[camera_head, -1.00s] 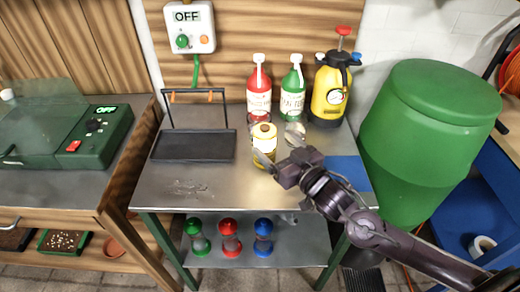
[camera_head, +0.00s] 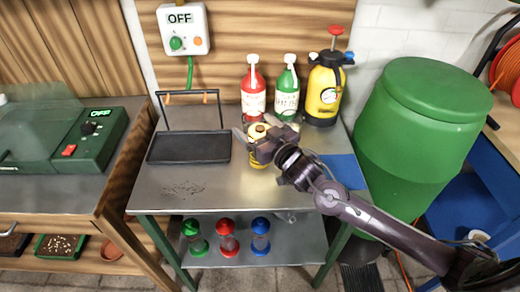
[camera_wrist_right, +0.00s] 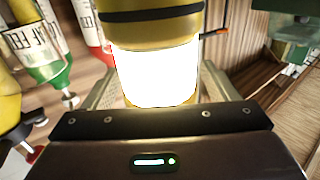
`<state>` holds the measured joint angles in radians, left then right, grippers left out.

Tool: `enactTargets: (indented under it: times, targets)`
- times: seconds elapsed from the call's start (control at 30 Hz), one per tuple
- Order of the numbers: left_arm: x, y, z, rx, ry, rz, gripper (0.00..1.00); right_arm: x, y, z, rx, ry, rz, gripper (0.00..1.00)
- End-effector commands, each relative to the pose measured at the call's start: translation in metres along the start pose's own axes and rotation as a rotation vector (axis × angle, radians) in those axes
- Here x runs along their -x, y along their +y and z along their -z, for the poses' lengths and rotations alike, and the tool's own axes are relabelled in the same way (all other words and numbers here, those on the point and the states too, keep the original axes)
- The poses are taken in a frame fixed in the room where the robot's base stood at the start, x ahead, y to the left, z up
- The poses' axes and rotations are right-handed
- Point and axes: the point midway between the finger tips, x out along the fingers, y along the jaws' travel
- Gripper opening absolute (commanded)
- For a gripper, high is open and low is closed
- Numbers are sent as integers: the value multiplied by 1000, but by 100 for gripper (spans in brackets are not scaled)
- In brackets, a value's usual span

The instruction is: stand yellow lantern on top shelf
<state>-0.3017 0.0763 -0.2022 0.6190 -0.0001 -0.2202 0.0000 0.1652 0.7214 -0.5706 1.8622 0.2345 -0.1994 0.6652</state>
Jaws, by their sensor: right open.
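The yellow lantern (camera_head: 257,129) stands upright on the steel top (camera_head: 222,191) of the two-level stand, in front of the red and green bottles. Its glowing white middle and yellow bands fill the upper centre of the right wrist view (camera_wrist_right: 157,75). My right gripper (camera_head: 265,136) is open, with its fingers to either side of the lantern and its body partly covering the lantern in the head view. I cannot tell whether a finger touches it. My left gripper is not in view.
A black tray (camera_head: 189,148) lies left of the lantern. Behind it stand a red bottle (camera_head: 253,94), a green bottle (camera_head: 286,96) and a yellow sprayer (camera_head: 322,94). The lower shelf (camera_head: 238,251) holds three coloured hourglasses. A green barrel (camera_head: 420,140) stands right.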

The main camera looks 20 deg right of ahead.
Motion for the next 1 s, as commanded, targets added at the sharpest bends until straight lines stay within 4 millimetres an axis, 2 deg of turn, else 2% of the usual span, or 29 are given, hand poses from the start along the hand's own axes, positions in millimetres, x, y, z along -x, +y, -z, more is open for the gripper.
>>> enactTargets:
  times: [0.1, 0.7, 1.0]
  targets:
    - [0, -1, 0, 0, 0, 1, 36, 0, 0, 0, 0, 0, 0, 81]
    - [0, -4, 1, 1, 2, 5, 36, 0, 0, 1, -1, 3, 0, 2]
    - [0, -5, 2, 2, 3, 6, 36, 0, 0, 6, -1, 4, 1, 2]
